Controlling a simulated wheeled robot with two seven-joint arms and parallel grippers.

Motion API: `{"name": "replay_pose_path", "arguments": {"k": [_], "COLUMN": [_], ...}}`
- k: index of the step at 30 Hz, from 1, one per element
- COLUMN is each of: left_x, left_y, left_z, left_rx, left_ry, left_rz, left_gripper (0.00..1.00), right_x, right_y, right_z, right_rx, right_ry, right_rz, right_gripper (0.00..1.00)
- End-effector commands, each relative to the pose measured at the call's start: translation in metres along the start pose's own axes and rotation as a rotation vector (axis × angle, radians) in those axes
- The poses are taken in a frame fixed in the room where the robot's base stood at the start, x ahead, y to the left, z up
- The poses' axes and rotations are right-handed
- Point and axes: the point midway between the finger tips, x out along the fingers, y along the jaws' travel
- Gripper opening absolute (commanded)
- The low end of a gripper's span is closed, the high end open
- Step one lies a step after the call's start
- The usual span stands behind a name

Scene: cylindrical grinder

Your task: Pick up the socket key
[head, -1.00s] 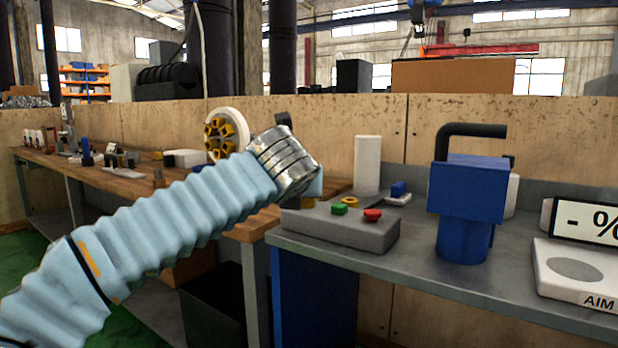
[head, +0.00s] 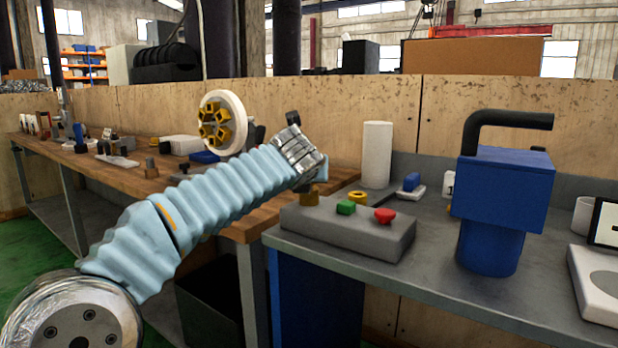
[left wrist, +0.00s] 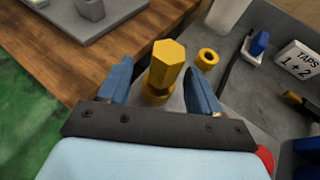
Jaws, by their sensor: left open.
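My left gripper (left wrist: 158,74) is open in the left wrist view, with one blue finger on each side of a brass hex-headed piece (left wrist: 167,66). A gap shows on both sides of it. This piece may be the socket key, but I cannot tell for certain. In the head view the left gripper (head: 303,158) points down over the left end of a grey control box, and its fingers are mostly hidden. A brown-gold piece (head: 309,196) shows just below it, on the box. My right gripper is not in view.
The grey box (head: 350,232) carries a green button (head: 346,207) and a red button (head: 384,215). A yellow ring (head: 358,197), a white cylinder (head: 377,155) and a blue pump (head: 500,190) stand nearby. A wooden bench (head: 130,178) holds several parts at left.

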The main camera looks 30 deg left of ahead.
Motion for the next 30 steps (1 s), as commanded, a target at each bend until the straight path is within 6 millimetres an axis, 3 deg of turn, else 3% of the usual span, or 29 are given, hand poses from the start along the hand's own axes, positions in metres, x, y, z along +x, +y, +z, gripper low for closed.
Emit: {"name": "replay_pose_path", "arguments": {"k": [9, 17, 28, 30], "left_x": [0.044, 0.046, 0.046, 0.046], "left_y": [-0.004, -0.004, -0.004, -0.004], "left_z": [-0.005, -0.006, -0.006, -0.005], "left_rx": [0.000, 0.000, 0.000, 0.000], "left_ry": [0.002, 0.000, 0.001, 0.000], "left_rz": [0.001, 0.000, 0.000, 0.000], "left_gripper": [0.64, 0.62, 0.06, 0.05], "right_x": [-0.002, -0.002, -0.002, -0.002], "right_y": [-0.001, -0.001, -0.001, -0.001], "right_z": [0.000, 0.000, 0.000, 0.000], "right_rx": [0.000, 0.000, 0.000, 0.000], "right_ry": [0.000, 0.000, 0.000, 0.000], "right_rz": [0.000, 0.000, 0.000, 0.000], "right_gripper": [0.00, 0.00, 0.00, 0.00]}}
